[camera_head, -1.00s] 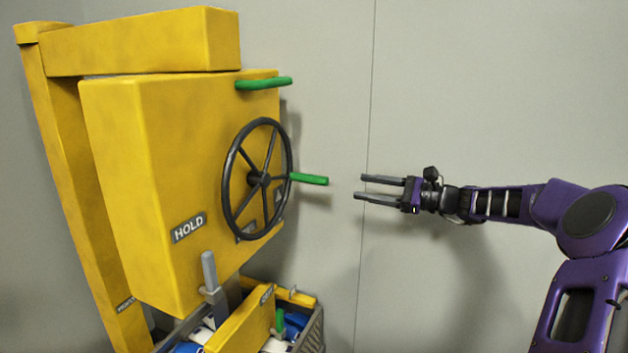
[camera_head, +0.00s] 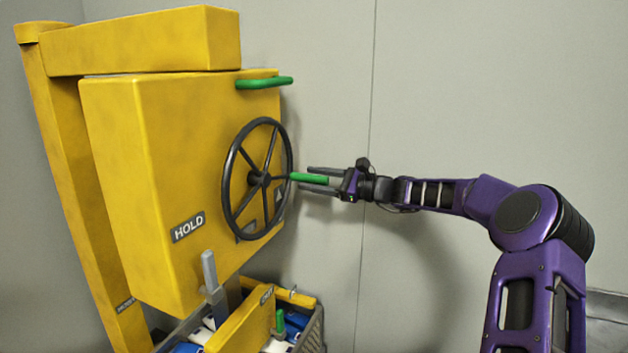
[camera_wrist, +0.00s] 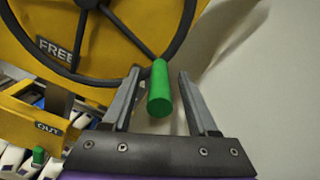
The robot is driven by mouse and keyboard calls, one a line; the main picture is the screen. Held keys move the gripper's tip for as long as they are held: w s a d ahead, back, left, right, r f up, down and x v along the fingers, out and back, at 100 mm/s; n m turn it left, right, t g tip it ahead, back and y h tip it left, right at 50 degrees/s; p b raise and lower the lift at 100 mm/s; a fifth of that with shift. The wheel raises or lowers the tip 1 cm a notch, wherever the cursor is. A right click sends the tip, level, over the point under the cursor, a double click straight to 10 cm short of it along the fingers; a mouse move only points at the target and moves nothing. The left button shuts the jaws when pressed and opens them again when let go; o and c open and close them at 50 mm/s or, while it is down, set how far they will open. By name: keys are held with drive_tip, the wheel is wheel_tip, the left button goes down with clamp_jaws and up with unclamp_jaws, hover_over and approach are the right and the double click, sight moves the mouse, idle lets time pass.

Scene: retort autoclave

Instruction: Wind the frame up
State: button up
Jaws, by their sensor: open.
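The yellow machine housing (camera_head: 150,190) carries a dark spoked handwheel (camera_head: 231,200) on its right face. A green crank handle (camera_head: 309,178) sticks out from the wheel's rim at the right; it also shows in the wrist view (camera_wrist: 160,95). My gripper (camera_head: 309,180) is open, with its fingertips close to the wheel rim. In the wrist view my gripper (camera_wrist: 158,88) has one finger on each side of the green handle, with gaps showing. A yellow frame (camera_head: 240,322) sits below the housing, over a crate of items.
A second green handle (camera_head: 264,83) juts from the housing's top right. A grey upright lever (camera_head: 210,275) stands below the HOLD label (camera_head: 188,227). The wrist view shows a FREE label (camera_wrist: 56,49) behind the wheel. The grey wall (camera_head: 450,90) leaves free room at right.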

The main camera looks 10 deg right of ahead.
clamp_jaws()
idle(1.4)
